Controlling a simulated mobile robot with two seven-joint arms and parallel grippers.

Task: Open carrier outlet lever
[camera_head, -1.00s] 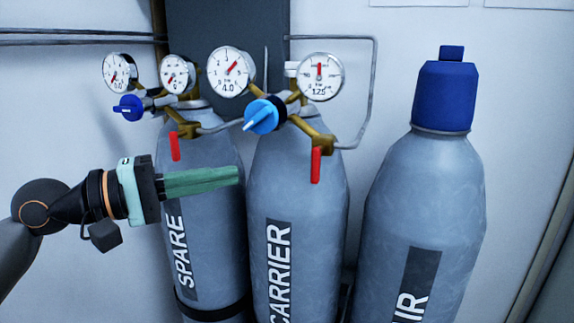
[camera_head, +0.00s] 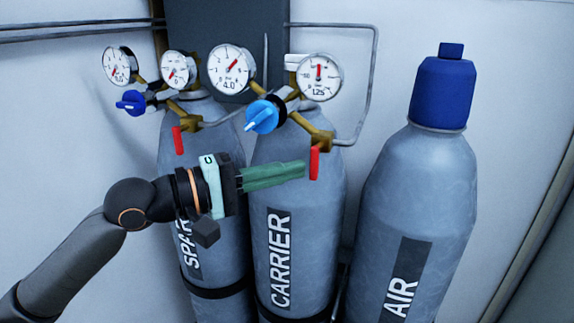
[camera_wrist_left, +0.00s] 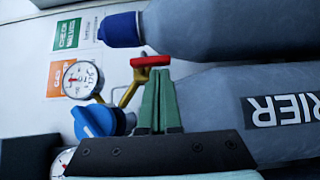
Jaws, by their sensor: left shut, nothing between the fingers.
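The carrier outlet lever (camera_head: 314,163) is a red handle hanging straight down from a brass valve (camera_head: 322,140) on the CARRIER cylinder (camera_head: 277,222). My left gripper (camera_head: 303,168) is shut and empty, its green fingers pointing right. In the head view its tips are just left of the lever's lower part; I cannot tell whether they touch it. In the left wrist view the red lever (camera_wrist_left: 150,61) shows just beyond the closed green fingertips (camera_wrist_left: 158,75). My right gripper is not in view.
The SPARE cylinder (camera_head: 228,257) with its own red lever (camera_head: 178,140) stands left, behind my gripper. The blue regulator knob (camera_head: 262,117) and gauges (camera_head: 319,77) sit above. The blue-capped AIR cylinder (camera_head: 415,205) stands right. Bent pipe (camera_head: 372,80) runs along the wall.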

